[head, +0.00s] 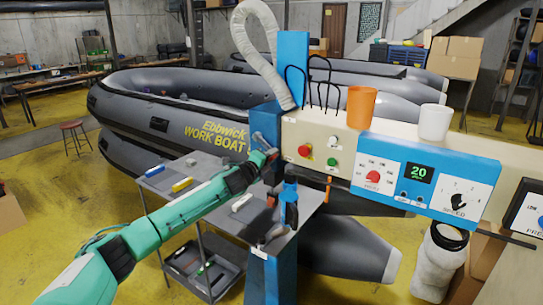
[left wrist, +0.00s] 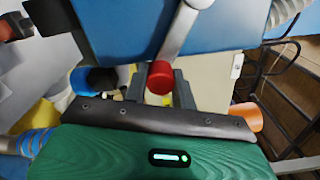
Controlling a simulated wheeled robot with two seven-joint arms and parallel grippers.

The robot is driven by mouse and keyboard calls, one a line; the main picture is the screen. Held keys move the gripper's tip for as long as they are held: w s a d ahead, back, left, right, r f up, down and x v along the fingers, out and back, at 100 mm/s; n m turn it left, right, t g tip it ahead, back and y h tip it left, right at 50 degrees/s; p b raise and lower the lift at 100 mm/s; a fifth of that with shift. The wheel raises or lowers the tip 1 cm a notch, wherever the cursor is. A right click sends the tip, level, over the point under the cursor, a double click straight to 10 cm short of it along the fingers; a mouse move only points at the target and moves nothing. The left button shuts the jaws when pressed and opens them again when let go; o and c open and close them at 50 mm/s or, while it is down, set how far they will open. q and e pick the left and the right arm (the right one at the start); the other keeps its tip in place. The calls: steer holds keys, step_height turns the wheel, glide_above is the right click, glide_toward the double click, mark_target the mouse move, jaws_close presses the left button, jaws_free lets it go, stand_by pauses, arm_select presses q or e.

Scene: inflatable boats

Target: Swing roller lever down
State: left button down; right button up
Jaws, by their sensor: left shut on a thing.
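The roller lever is a short grey metal arm with a red knob, on the side of the blue machine post (head: 266,118). In the left wrist view the grey arm (left wrist: 183,30) runs down from the blue housing to the red knob (left wrist: 160,77). My left gripper (head: 270,154) reaches in from the left to the lever beside the post. In the left wrist view its dark fingers (left wrist: 163,90) are shut on the red knob, which partly hides the grip. My right gripper is in neither view.
The cream panel with a red button (head: 304,150) and the blue-framed control box (head: 398,178) stand right of the lever. An orange cup (head: 361,107) and a white cup (head: 434,122) sit on top. A grey worktable (head: 218,210) lies under my left arm; a grey boat (head: 165,115) is behind.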

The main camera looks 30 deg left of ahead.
arm_select(q)
steer(key=shift+a+f+m, duration=0.15)
steer(key=shift+f+m, duration=0.2)
steer(key=shift+m, duration=0.05)
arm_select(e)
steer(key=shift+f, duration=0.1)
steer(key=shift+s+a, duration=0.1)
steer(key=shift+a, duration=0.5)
arm_select(q)
steer(key=c, duration=1.1)
jaws_free()
steer(key=shift+c, duration=0.2)
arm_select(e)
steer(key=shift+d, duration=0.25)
arm_select(q)
steer(key=shift+s, duration=0.1)
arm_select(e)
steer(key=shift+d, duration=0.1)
